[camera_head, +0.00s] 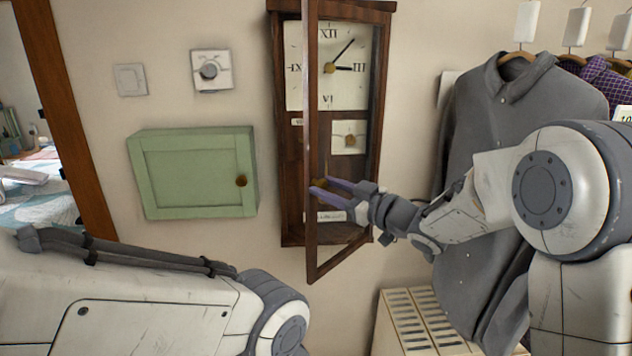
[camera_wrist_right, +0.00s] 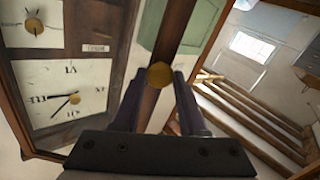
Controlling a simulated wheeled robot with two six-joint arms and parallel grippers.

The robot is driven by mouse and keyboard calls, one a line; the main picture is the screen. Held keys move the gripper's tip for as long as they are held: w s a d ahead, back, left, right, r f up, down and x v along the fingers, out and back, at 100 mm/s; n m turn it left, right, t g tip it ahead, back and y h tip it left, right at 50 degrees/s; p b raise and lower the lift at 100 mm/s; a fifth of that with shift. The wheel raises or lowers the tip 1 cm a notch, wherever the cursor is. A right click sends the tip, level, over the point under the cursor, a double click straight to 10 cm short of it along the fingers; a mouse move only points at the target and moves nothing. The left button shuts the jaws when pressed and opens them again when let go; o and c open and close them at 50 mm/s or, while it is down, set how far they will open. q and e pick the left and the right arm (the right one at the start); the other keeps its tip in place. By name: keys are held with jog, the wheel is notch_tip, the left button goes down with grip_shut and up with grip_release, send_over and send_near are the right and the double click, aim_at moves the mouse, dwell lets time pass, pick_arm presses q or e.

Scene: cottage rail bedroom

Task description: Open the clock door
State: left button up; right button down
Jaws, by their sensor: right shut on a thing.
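The wall clock has a dark wooden case (camera_head: 291,160) and a white dial (camera_head: 301,78). Its glazed clock door (camera_head: 311,245) is swung part way out from the case, with its free edge at the left and its hinge side at the right. My right gripper (camera_head: 327,187) is at that free edge, shut on the brass knob. In the right wrist view the round knob (camera_wrist_right: 160,75) sits between the fingertips of my right gripper (camera_wrist_right: 158,88). The door's wooden stile (camera_wrist_right: 172,42) runs behind the knob. My left gripper is out of view; only my left arm shows.
A green wall cabinet (camera_head: 195,172) hangs left of the clock, below a thermostat (camera_head: 211,71) and a switch (camera_head: 131,79). A grey shirt (camera_head: 492,110) hangs close on the right, beside my right arm. A cream slatted unit (camera_head: 408,322) stands below.

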jog(key=s+d+n+g+y+p, duration=0.3)
jog(key=d+n+g, duration=0.2)
jog(key=d+g, duration=0.3)
jog(key=shift+s+d+r+n+y, duration=0.15)
jog(key=shift+s+d+n+y, duration=0.2)
jog(key=shift+d, duration=1.95)
jog(key=shift+c, duration=2.2)
grip_release()
jog(key=shift+d, duration=0.1)
